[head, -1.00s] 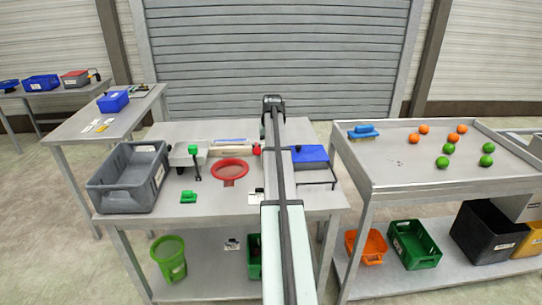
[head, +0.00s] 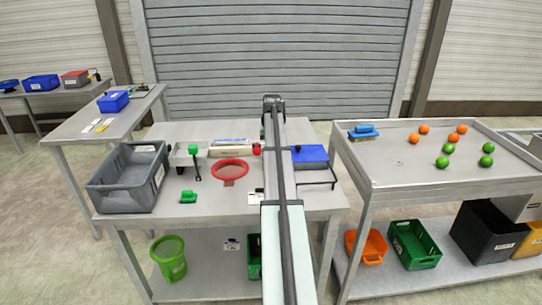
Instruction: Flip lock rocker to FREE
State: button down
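A bench device stands on the middle table, with a green knob (head: 194,150) over a grey block at its left. A red knob (head: 256,149) is at its right, close to my arm. A red hoop (head: 230,170) lies in front of the device. I cannot make out which part is the lock rocker or how it is set. My arm rises from the bottom of the picture across the table, right of the hoop. My gripper cannot be seen; the arm hides what is behind it.
A grey bin (head: 118,198) stands at the table's left, near a small green object (head: 188,197). A blue-topped box (head: 311,155) sits right of my arm. The right-hand table (head: 400,178) holds several orange and green balls.

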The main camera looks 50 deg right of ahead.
jog(key=shift+f, duration=0.85)
dwell(1.1)
jog(key=shift+r, duration=3.55)
